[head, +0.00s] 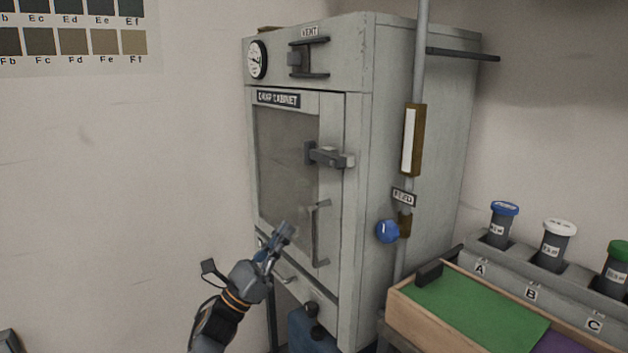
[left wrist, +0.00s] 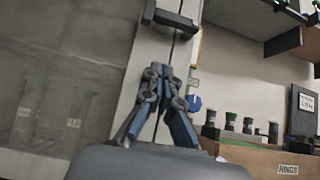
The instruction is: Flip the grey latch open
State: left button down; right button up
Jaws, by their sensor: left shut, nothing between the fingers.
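The grey latch (head: 328,155) is on the upper right part of the cabinet's glazed door (head: 285,150). It lies across the seam between door and frame, its bar roughly level. In the left wrist view the latch (left wrist: 170,18) is at the top, ahead of the fingertips and apart from them. My left gripper (head: 284,232) is below and left of the latch in the head view, in front of the lower door. Its fingers (left wrist: 163,74) are shut and empty. My right gripper does not show in either view.
A vertical door handle (head: 318,235) is below the latch. A pipe (head: 418,60) with a blue knob (head: 387,231) runs along the cabinet's right side. A wooden tray (head: 408,300) and a rack of capped bottles (head: 500,262) stand at right.

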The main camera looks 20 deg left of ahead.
aim_at(323, 157)
pick_arm(q)
jog(key=s+a+r+p+x, duration=0.1)
jog(key=r+p+x, duration=0.1)
jog(key=x, duration=1)
jog(key=shift+r+p, duration=0.25)
jog(key=shift+p, duration=0.05)
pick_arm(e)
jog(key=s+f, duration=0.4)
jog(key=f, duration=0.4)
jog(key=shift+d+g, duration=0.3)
